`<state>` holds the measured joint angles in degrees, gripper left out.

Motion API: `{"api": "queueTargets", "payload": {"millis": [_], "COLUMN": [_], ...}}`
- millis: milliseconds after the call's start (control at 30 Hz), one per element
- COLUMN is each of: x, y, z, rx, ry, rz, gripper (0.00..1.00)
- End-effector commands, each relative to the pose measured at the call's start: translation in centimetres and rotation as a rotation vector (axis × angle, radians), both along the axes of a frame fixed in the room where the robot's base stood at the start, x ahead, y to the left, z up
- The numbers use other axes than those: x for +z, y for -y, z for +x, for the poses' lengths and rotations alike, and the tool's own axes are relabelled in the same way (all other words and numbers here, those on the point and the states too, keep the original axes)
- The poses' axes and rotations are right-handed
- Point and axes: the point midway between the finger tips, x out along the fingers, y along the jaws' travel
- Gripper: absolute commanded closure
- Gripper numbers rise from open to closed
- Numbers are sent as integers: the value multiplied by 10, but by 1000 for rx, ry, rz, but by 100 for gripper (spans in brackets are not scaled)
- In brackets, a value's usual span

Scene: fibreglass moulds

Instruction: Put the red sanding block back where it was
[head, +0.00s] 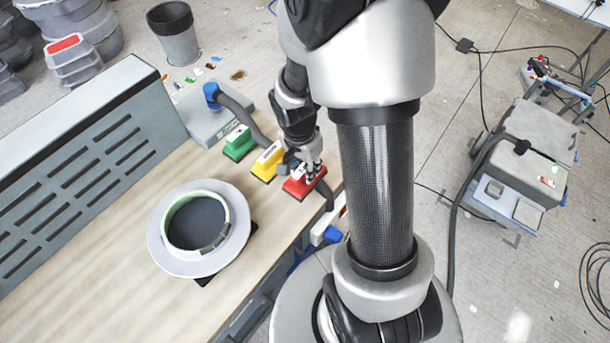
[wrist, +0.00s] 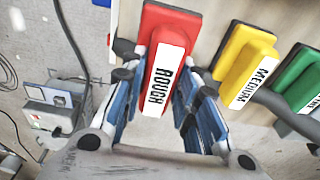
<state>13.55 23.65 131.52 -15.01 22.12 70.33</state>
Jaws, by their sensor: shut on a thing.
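The red sanding block (head: 304,182) is at the front right end of a row of blocks on the wooden bench. In the wrist view the red block (wrist: 170,28) shows a white label reading "ROUGH". My gripper (head: 308,170) is over it with its fingers on either side, shut on it. In the wrist view the fingers of my gripper (wrist: 168,85) flank the labelled handle. The block's underside is hidden, so I cannot tell whether it touches the bench.
A yellow block (head: 268,162) and a green block (head: 239,143) stand in a row beside the red one. A round mould (head: 160,238) lies on the bench to the left. A grey slotted panel (head: 80,165) borders the bench's far side. A dark hose (head: 245,118) runs behind the blocks.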

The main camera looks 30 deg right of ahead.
Motion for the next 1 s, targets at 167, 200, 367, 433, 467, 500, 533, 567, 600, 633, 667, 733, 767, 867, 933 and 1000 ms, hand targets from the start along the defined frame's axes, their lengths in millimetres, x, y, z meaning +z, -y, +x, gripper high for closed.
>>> {"api": "queueTargets", "payload": {"millis": [167, 200, 367, 433, 467, 500, 533, 567, 600, 633, 667, 733, 767, 867, 933, 1000], "x": [-30, -35, -37, -36, -36, -37, -37, -38, -40, -40, -40, -39, -39, -39, -39, -39], "y": [0, 0, 0, 0, 0, 0, 0, 0, 0, 0, 0, 0, 0, 0, 0, 0], "z": [-1, -1, 0, 0, 0, 0, 0, 0, 0, 0, 0, 0, 0, 0, 0, 0], "rx": [1, 1, 1, 1, 1, 1, 1, 1, 1, 1, 1, 1, 1, 1, 1, 1], "ry": [-3, -4, 1, 0, 0, 0, 0, 0, 0, 0, -1, 0, 0, 0, 0, 0], "rz": [1, 1, 0, 0, 0, 0, 0, 0, 0, 0, 1, 1, 1, 1, 1, 1], "gripper": [98, 98, 98, 98, 98, 98, 98, 98, 98, 98, 71, 66, 64, 57, 53, 52]}}
